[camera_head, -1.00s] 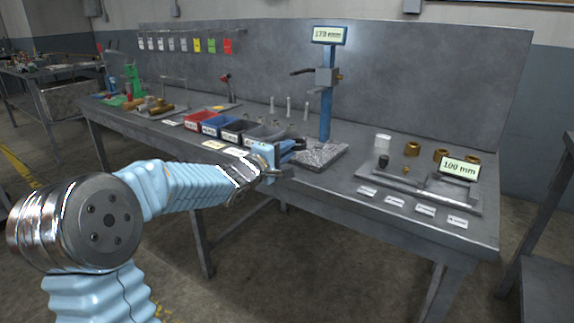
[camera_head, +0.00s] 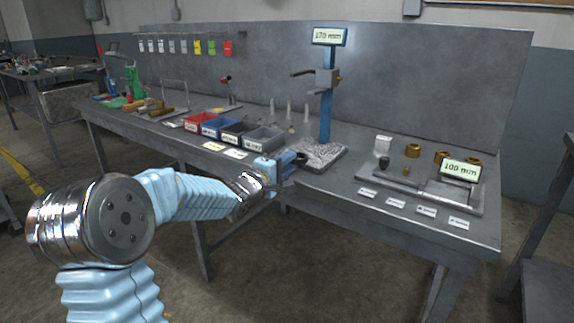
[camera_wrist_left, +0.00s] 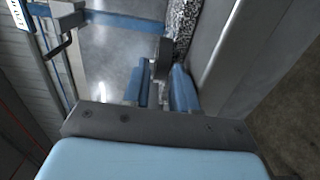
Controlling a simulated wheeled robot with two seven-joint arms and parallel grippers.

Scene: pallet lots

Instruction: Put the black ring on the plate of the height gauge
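My left gripper (camera_head: 285,165) is at the front of the bench, just in front of the height gauge's speckled plate (camera_head: 320,152). Its two blue fingers, seen in the left wrist view (camera_wrist_left: 160,88), are closed on a dark ring-like piece, the black ring (camera_wrist_left: 163,58). The ring also shows as a dark spot at the fingertips in the head view (camera_head: 300,158). The height gauge (camera_head: 326,115) has a blue column, a grey slider with a side arm, and a display on top. The plate's corner shows in the wrist view (camera_wrist_left: 183,20). My right gripper is out of view.
Left of the plate stand several bins, among them a red bin (camera_head: 194,122) and a grey bin (camera_head: 264,139). Slim pale posts (camera_head: 290,112) stand behind. On the right, a tray (camera_head: 430,199) holds brass pieces (camera_head: 412,151), a black piece (camera_head: 384,163) and a 100 mm display (camera_head: 460,169).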

